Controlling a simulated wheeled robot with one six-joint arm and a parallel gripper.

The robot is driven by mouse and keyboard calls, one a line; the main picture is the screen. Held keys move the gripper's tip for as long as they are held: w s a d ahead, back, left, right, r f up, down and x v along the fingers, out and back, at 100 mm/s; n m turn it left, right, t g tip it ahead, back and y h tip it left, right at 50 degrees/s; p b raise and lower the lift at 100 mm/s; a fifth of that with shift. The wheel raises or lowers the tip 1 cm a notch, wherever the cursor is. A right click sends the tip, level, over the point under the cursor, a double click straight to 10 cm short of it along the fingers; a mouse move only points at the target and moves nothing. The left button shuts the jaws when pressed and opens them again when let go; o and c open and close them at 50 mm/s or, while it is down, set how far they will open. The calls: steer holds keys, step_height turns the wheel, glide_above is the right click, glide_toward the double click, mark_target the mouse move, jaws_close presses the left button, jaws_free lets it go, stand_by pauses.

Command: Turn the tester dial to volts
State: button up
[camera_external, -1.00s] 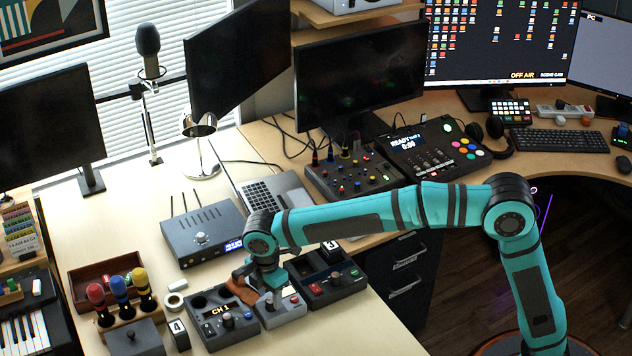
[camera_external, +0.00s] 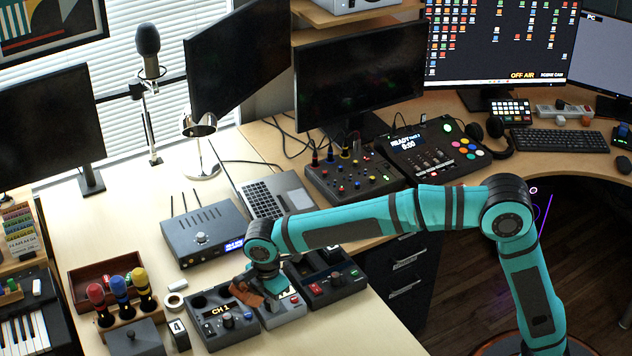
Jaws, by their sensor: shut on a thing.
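The tester (camera_external: 285,315), a small grey box with a red button at its right, sits on the pale desk between two dark units. My gripper (camera_external: 266,292) points down over the back of the tester, with its brownish parts close over the top face. It is shut on what seems to be the tester dial. The dial itself is hidden behind the gripper, so I cannot see where it points. The tester's markings are too small to read.
A dark unit with a CH display (camera_external: 237,337) stands close on the left. Another dark unit with red and green buttons (camera_external: 345,281) stands close on the right. A grey radio box (camera_external: 203,238) with antennas is behind. The desk's front right is clear.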

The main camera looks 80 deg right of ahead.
steer(key=shift+m, duration=0.3)
steer(key=m, duration=0.4)
steer(key=shift+m, duration=0.3)
steer(key=shift+d+m, duration=0.1)
steer(key=shift+m, duration=1.8)
steer(key=o, duration=1)
